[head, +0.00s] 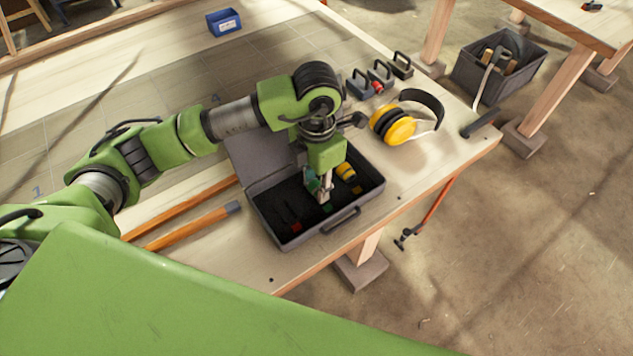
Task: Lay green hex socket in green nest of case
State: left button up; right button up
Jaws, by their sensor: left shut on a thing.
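An open grey case (290,243) with a dark lining lies near the table's front edge, its lid (252,155) tipped back. My left gripper (326,198) points down into the case from above, shut on the green hex socket (312,181). The fingers partly hide the socket, and I cannot tell whether it touches the lining. A small green mark (327,208) shows in the case just below the fingertips. A yellow piece (345,171) lies at the right of the case beside a yellow mark (357,189); a red mark (296,227) is at the left. My right gripper is not in view.
Orange-brown bars (190,228) lie left of the case. Yellow earmuffs (394,125) and several dark padlock-like blocks (380,74) are behind and right. A blue bin (224,22) stands far back. The table's front edge is close to the case.

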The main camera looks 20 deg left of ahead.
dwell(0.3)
pick_arm(q)
jog(key=o, duration=1.2)
jog(key=shift+r+p, duration=1.25)
jog(key=shift+r, duration=0.95)
jog(key=shift+r+p, duration=0.6)
jog(key=shift+r, duration=0.7)
